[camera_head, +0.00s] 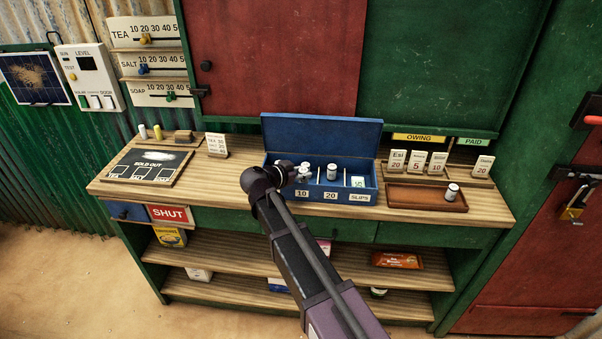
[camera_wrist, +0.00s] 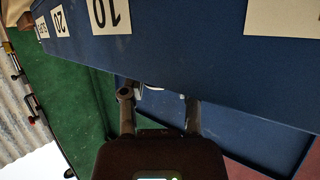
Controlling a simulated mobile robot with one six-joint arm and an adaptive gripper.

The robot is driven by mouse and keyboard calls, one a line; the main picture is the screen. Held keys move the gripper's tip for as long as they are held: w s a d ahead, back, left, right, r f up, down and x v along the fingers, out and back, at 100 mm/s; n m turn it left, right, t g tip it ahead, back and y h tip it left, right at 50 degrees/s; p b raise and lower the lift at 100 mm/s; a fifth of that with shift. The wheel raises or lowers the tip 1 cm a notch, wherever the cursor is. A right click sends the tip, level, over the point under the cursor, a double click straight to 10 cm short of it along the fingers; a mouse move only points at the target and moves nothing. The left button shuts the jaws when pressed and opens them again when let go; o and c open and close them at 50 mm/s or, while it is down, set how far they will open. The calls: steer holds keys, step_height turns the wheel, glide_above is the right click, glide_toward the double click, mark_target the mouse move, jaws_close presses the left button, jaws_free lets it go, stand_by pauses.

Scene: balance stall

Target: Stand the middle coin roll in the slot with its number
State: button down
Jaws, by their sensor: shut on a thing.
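The blue cash box (camera_head: 375,150) stands open on the counter, with front labels reading 10, 20 and SLIPS. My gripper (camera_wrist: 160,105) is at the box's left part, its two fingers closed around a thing. Only a small pale piece of the held coin roll (camera_wrist: 150,87) shows between the fingertips; its number is hidden. A white coin roll (camera_head: 332,172) with a dark top stands in the box right of my wrist. Another coin roll (camera_head: 452,193) stands in the brown tray (camera_head: 412,197) at right.
Name cards (camera_head: 418,162) stand behind the tray. A price card (camera_head: 217,144) and a sold-out board (camera_head: 150,166) are on the counter's left. The raised lid (camera_head: 322,133) backs the box. The counter's front left is clear.

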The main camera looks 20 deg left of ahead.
steer(key=shift+f+b, duration=0.4)
steer(key=shift+f, duration=0.1)
steer(key=shift+c, duration=1.8)
jaws_free()
steer(key=shift+r, duration=0.15)
steer(key=shift+r+p, duration=0.55)
steer(key=shift+p, duration=0.15)
steer(key=p+v, duration=0.4)
steer(key=v, duration=0.8)
